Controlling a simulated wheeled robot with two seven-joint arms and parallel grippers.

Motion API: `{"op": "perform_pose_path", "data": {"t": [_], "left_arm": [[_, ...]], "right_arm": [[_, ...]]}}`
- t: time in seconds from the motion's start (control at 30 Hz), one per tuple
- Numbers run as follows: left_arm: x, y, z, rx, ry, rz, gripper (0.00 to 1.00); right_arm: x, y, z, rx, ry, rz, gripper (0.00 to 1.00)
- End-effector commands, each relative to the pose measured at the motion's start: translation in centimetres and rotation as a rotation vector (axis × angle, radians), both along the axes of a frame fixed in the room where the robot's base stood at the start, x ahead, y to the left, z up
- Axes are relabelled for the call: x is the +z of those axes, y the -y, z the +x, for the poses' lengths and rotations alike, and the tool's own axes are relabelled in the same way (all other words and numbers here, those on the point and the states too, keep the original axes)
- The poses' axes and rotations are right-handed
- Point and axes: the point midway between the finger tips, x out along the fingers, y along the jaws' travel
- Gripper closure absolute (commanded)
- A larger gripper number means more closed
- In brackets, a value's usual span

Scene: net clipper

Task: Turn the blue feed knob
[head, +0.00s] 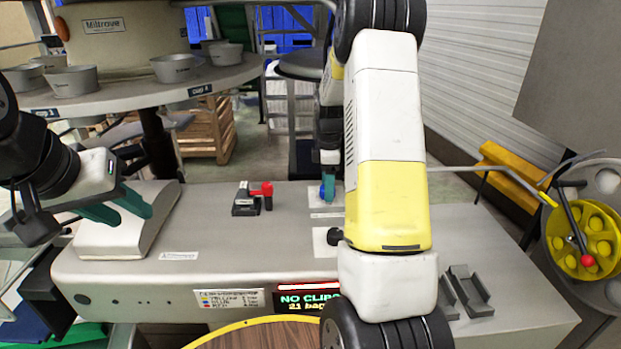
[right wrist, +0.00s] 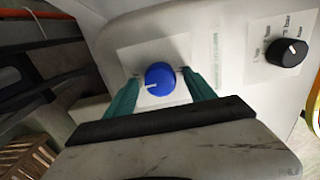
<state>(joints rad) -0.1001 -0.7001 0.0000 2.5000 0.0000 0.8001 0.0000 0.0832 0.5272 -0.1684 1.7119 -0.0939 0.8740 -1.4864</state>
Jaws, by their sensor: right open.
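The blue feed knob (right wrist: 160,78) sits on a white label plate on the grey machine, with a white pointer mark toward its left side in the right wrist view. In the head view only a sliver of the knob (head: 323,193) shows beside my right gripper (head: 329,186). In the right wrist view the teal fingers of my right gripper (right wrist: 160,75) are open, one on each side of the knob. I cannot tell whether they touch it. My left gripper (head: 122,207) is open and empty over the left end of the machine, far from the knob.
A black knob (right wrist: 287,53) with a bar scale is close to the right of the blue one. A red-handled black device (head: 250,198) stands left of it. A display (head: 308,300) reads "NO CLIPS". A yellow reel (head: 583,240) is at far right. My right arm hides part of the machine top.

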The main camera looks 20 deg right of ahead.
Motion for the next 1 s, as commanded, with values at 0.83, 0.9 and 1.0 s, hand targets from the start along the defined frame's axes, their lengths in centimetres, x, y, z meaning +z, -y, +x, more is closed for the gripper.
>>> {"op": "perform_pose_path", "data": {"t": [0.83, 0.9, 1.0], "left_arm": [[0.0, 0.0, 0.0, 0.0, 0.0, 0.0, 0.64], [0.0, 0.0, 0.0, 0.0, 0.0, 0.0, 0.64], [0.0, 0.0, 0.0, 0.0, 0.0, 0.0, 0.64]], "right_arm": [[0.07, 0.0, 0.03, -0.126, 0.001, 0.001, 0.99], [0.07, 0.0, 0.04, -0.177, 0.001, 0.001, 0.99], [0.07, -0.01, 0.04, -0.262, 0.001, 0.001, 0.99]]}}
